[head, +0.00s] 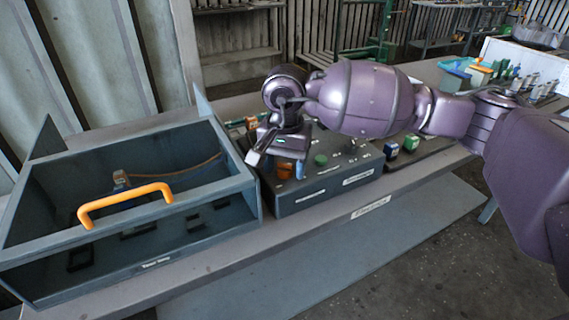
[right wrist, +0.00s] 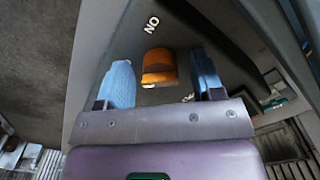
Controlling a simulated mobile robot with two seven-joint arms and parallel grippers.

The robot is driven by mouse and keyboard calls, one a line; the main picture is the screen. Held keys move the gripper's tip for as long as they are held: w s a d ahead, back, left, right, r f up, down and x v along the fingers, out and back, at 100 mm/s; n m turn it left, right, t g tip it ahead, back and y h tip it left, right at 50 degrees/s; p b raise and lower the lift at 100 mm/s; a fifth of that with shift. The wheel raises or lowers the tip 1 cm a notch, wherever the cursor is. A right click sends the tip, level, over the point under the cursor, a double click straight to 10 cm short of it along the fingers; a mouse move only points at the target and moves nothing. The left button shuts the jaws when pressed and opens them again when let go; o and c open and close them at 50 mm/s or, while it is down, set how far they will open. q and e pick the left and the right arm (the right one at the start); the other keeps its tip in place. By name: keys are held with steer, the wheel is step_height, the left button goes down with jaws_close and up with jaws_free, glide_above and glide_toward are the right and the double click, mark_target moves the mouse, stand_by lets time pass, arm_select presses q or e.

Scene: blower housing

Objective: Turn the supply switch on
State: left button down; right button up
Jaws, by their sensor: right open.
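The supply switch looks like an orange rocker or knob (head: 284,172) on the sloped top of a dark grey control box (head: 325,192). In the right wrist view the orange switch (right wrist: 159,66) lies between my two blue fingertips, with a visible gap on each side. A white label by it reads as "NO", which fits "ON" seen upside down. My right gripper (head: 278,160) is open and empty, pointing down over the switch; the right wrist view also shows the gripper (right wrist: 163,82). It partly hides the panel. My left gripper is not in view.
A green button (head: 320,160) sits right of the switch. An open grey bin with an orange handle (head: 125,200) stands left of the box on the bench. Small blue and green blocks (head: 411,143) stand to the right. Bench space beyond the box is crowded.

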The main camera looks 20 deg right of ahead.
steer(key=c, duration=0.9)
